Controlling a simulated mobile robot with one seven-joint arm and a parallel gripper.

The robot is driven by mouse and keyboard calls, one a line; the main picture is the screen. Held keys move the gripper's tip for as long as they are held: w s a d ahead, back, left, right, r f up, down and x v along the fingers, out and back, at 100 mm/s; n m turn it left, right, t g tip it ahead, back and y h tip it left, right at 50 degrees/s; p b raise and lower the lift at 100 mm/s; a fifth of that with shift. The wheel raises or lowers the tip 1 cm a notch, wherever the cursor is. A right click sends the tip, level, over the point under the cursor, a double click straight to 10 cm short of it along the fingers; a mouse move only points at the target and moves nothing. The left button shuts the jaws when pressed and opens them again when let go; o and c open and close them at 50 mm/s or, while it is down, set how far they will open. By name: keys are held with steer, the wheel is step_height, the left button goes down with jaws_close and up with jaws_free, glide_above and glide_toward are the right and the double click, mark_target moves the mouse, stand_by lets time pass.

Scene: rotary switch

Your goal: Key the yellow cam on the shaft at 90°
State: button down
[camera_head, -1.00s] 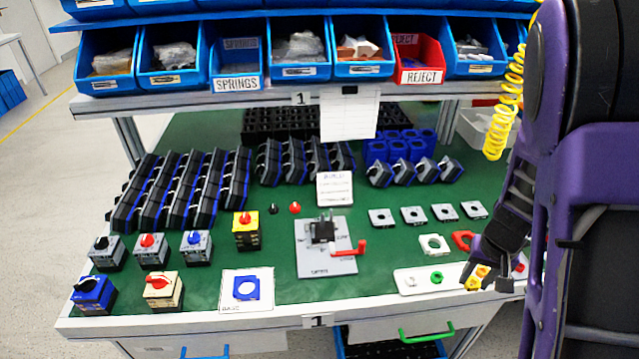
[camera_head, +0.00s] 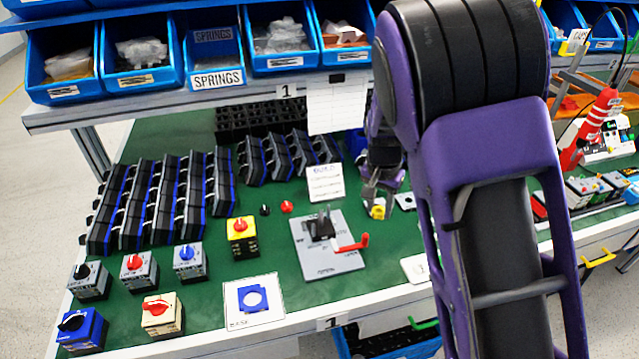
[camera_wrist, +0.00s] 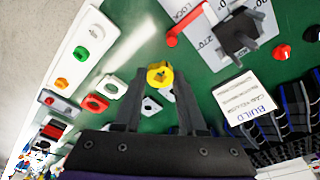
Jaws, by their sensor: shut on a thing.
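My gripper (camera_head: 377,198) is shut on the yellow cam (camera_head: 378,210). In the wrist view the cam (camera_wrist: 160,76), a yellow ring with a hole, sits between the two fingertips. It is held above the green bench top, to the right of the fixture in the head view. The fixture is a grey plate (camera_head: 318,258) with a black block (camera_head: 320,227) and an upright shaft (camera_head: 326,210). A red lever (camera_head: 352,243) sticks out at its right. In the wrist view the block (camera_wrist: 238,42) lies up and right of the cam, apart from it.
A white card (camera_head: 324,183) stands behind the fixture. Rows of black switch bodies (camera_head: 160,200) fill the left back. Blue bins (camera_head: 215,48) hang above. My arm hides the bench's right part.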

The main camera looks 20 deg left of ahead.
mark_target(320, 211)
steer(key=a+r+m, duration=0.1)
steer(key=a, duration=0.3)
steer(key=a+r+m, duration=0.1)
steer(key=a, duration=0.4)
steer(key=a+r+m, duration=0.1)
steer(key=a, duration=0.3)
steer(key=shift+w+a+m+b, duration=0.2)
steer(key=shift+w+m+b, duration=0.1)
steer(key=shift+a+r, duration=0.1)
steer(key=shift+a, duration=0.3)
steer(key=shift+f+b, duration=1.25)
steer(key=shift+f, duration=1.15)
steer(key=shift+f, duration=0.15)
steer(key=shift+f+b, duration=0.65)
steer(key=shift+f, duration=0.35)
steer(key=shift+c, duration=2)
jaws_free()
